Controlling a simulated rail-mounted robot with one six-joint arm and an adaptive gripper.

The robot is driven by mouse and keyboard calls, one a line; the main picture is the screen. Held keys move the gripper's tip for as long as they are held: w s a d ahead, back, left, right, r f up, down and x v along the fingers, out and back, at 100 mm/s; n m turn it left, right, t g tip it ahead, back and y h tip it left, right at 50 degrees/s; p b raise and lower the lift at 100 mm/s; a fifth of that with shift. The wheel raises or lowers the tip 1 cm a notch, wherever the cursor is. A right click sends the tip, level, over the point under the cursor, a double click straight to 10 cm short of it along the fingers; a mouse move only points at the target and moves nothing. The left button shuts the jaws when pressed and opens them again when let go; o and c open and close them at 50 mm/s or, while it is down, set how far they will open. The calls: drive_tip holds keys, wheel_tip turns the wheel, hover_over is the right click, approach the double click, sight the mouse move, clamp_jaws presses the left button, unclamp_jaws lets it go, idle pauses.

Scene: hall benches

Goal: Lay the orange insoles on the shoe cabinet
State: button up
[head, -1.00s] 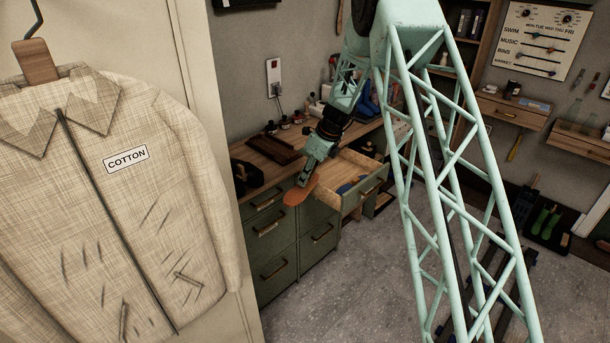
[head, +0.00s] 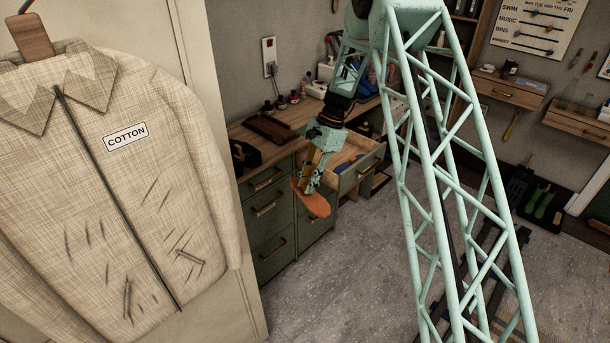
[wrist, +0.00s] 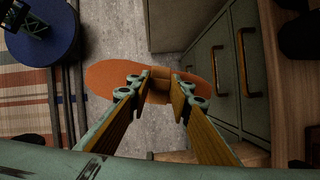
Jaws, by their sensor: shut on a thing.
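My gripper (head: 307,186) is shut on the orange insoles (head: 316,205) in the head view. They hang in front of the green drawer cabinet, beside its open top drawer. In the wrist view the orange insoles (wrist: 112,76) lie across my fingertips (wrist: 160,84), sticking out on both sides, with grey floor below. I cannot tell whether it is one insole or a stacked pair. I cannot tell whether the green drawer cabinet (head: 268,232) is the shoe cabinet.
The open drawer (head: 362,172) juts out right of the gripper and holds something blue. The wooden top (head: 240,131) carries a dark tray and several small bottles. A hanging cotton jacket (head: 110,190) fills the left. A round blue stool top (wrist: 45,30) shows in the wrist view.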

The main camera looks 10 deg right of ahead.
sight(315, 212)
drive_tip(key=s+n+g+h, duration=0.1)
drive_tip(key=s+n, duration=0.3)
drive_tip(key=s+f+n+g+h, duration=0.1)
drive_tip(key=s+n, duration=0.3)
drive_tip(key=s+f+n+h, duration=0.1)
drive_tip(key=s+n, duration=0.3)
drive_tip(key=shift+s+a+g+h, duration=0.2)
drive_tip(key=shift+s+g+h, duration=0.1)
drive_tip(key=shift+g, duration=0.1)
drive_tip(key=shift+s+n+h, duration=0.3)
drive_tip(key=shift+s+n, duration=0.35)
drive_tip(key=shift+n, duration=0.35)
drive_tip(key=shift+w, duration=0.15)
